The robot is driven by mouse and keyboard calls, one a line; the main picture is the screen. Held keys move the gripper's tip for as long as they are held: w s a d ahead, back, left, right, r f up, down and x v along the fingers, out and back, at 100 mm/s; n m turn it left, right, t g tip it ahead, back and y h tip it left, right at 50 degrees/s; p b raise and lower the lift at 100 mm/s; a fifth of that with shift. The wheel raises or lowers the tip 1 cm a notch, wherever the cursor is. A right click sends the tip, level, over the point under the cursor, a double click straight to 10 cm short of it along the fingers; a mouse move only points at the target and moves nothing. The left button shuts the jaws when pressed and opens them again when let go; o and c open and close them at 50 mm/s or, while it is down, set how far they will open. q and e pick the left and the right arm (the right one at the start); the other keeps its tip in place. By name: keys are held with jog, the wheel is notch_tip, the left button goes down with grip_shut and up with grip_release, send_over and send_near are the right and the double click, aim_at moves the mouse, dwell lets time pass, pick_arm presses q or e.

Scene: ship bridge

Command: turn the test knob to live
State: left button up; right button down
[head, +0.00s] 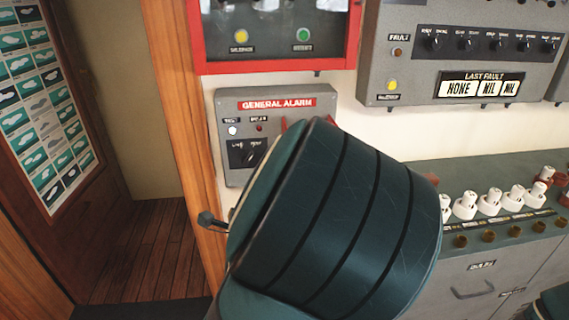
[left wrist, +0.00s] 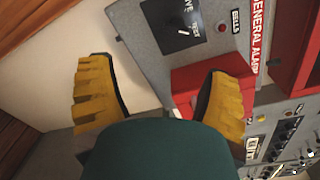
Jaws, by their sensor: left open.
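The test knob (head: 252,156) is a small black knob on a black plate at the lower left of the grey general alarm panel (head: 227,170). Its plate is marked LIVE and TEST. The knob seems to lean towards TEST, but it is too small to be sure. In the left wrist view the knob (left wrist: 181,32) is at the top. My left gripper (left wrist: 163,78) is open and empty, with yellow fingers, apart from the knob. A red part (left wrist: 192,82) of the panel shows between the fingers, partly behind the right one. The head view does not show my left gripper.
A dark green shape (left wrist: 160,150) covers the bottom of the left wrist view. A red-framed box (head: 275,68) is above the panel. A grey console (head: 470,170) is at right.

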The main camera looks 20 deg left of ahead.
aim_at(248, 161)
pick_arm(q)
jog(key=shift+m, duration=0.3)
jog(key=x, duration=0.4)
jog(key=r+p+x, duration=0.1)
jog(key=x, duration=0.3)
jog(key=r+p+x, duration=0.1)
jog(key=x, duration=0.3)
jog(key=shift+w+d, duration=0.25)
jog(key=shift+w, duration=0.3)
jog(key=shift+w+a+r, duration=0.1)
jog(key=shift+w+a, duration=0.15)
jog(key=shift+w, duration=0.25)
pick_arm(e)
jog(key=shift+v, duration=1.05)
jog(key=shift+w, duration=0.1)
pick_arm(q)
jog(key=c, duration=1.2)
